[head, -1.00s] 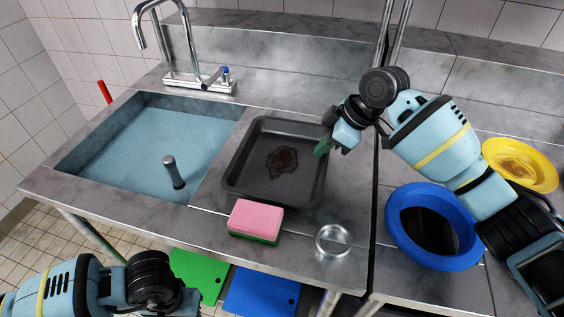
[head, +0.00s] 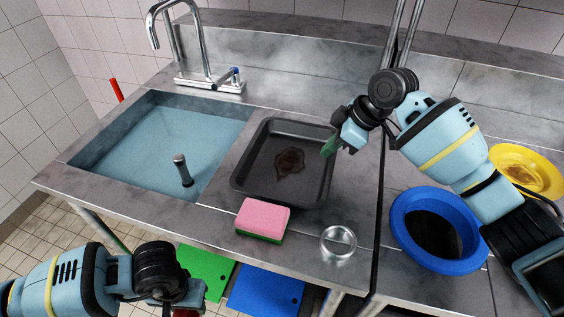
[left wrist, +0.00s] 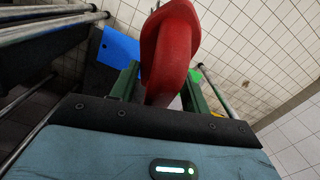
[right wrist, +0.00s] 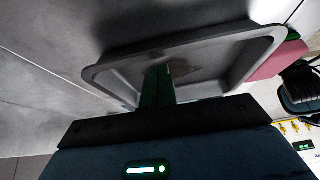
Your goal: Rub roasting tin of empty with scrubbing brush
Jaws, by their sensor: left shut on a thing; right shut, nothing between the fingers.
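The roasting tin (head: 252,190) is a dark grey rectangular pan on the steel counter right of the sink, with a brown patch (head: 289,163) on its floor. It also shows in the right wrist view (right wrist: 105,72). My right gripper (head: 328,148) is shut and empty, its green fingertips at the tin's right rim. My left gripper (left wrist: 165,88) is low in front of the counter, shut on a thick red thing (left wrist: 170,45) that looks like the scrubbing brush's handle. In the head view only a scrap of red shows below it; bristles are hidden.
A water-filled sink (head: 215,115) with a dark upright post (head: 182,170) is left. A blue bowl (head: 402,250) and yellow plate (head: 548,163) stand right. A red stick (head: 117,90) rises behind the sink.

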